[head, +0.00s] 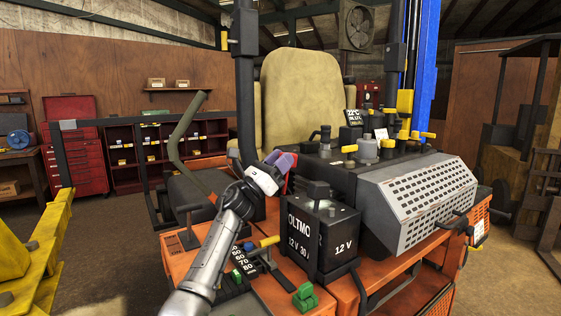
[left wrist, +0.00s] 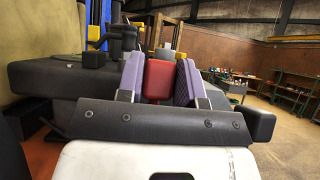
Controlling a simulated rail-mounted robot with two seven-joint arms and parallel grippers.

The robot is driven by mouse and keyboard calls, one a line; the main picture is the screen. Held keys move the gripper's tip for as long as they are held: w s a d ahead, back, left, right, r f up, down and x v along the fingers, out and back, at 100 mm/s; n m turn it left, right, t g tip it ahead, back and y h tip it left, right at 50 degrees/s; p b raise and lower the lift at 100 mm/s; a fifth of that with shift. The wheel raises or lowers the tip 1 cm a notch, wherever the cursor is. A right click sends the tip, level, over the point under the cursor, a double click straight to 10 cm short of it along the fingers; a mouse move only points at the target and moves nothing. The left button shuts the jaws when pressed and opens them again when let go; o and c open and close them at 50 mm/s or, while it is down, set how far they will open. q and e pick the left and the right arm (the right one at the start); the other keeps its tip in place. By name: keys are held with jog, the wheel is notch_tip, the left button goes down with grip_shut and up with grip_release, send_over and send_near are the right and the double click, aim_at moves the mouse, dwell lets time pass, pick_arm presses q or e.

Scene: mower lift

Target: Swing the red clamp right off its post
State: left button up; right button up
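The red clamp (left wrist: 158,80) shows as a red block in the left wrist view, between the two purple-padded fingers of my left gripper (left wrist: 159,76). The pads flank it closely on both sides; whether both press on it cannot be told. In the head view my left gripper (head: 281,160) reaches in from the lower left, its purple pads at the back left of the black 12 V battery box (head: 318,235). There the fingers and white gripper body largely hide the clamp. The post and the clamp's foot are hidden. My right gripper is not in view.
The battery box stands just right of my left forearm. A grey perforated cover (head: 420,200) lies further right, and a beige seat (head: 303,100) stands behind. Levers and a green knob (head: 305,296) are near the front. Yellow lift parts (head: 35,250) stand at left.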

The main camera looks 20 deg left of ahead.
pick_arm(q)
jog(key=o, duration=0.4)
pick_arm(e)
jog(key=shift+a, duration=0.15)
pick_arm(q)
jog(key=shift+f, duration=0.1)
